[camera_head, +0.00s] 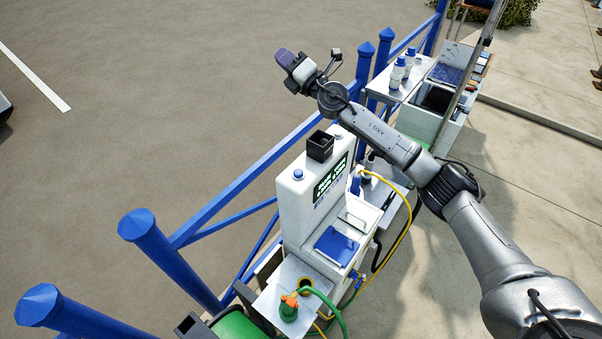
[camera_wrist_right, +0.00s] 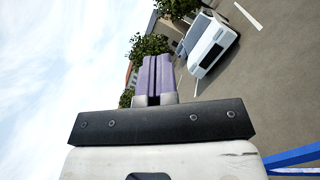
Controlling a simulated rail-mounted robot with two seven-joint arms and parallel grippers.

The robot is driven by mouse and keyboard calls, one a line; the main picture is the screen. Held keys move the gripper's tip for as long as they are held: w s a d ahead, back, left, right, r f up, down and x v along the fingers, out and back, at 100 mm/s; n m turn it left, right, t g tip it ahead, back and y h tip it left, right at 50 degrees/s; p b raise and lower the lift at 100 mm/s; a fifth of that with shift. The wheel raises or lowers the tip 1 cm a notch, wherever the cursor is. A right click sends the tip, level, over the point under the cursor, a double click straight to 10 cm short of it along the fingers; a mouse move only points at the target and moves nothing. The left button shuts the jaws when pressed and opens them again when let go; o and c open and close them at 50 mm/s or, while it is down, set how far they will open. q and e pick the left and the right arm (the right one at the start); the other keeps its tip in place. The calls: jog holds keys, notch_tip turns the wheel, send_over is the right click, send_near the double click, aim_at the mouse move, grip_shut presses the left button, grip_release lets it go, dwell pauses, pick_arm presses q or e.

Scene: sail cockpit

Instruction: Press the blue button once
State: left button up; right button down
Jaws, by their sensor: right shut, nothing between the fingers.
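A small round blue button (camera_head: 298,174) sits on the near left part of the top of a white machine (camera_head: 293,205) with a lit display. A black square box (camera_head: 320,146) stands on the same top, farther back. My right gripper (camera_head: 284,57) is above and beyond the machine, well apart from the button, and points up and left. Its purple fingers also show in the right wrist view (camera_wrist_right: 157,75); they are closed together and empty. The button is not in the right wrist view. My left gripper is in neither view.
A blue railing (camera_head: 245,180) with posts runs behind the machine. A blue pad (camera_head: 337,246), a yellow hose (camera_head: 407,215) and a green hose with an orange fitting (camera_head: 289,302) are at its front. White bottles (camera_head: 397,73) stand on a farther table. Open pavement lies left.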

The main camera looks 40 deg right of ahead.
notch_tip(320, 180, down, 12)
jog(key=n+g+y, duration=0.4)
jog(key=n+g, duration=0.3)
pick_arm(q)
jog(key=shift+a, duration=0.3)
pick_arm(e)
jog(key=n+g, duration=0.4)
jog(key=g, duration=0.5)
send_over(299, 170)
notch_tip(299, 170, down, 9)
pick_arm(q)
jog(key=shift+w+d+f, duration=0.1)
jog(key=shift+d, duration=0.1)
pick_arm(e)
jog(key=shift+s+f, duration=0.1)
jog(key=shift+f, duration=0.1)
notch_tip(299, 170, down, 8)
jog(key=b, duration=0.5)
jog(key=shift+f+b, duration=0.25)
jog(key=shift+b, duration=0.1)
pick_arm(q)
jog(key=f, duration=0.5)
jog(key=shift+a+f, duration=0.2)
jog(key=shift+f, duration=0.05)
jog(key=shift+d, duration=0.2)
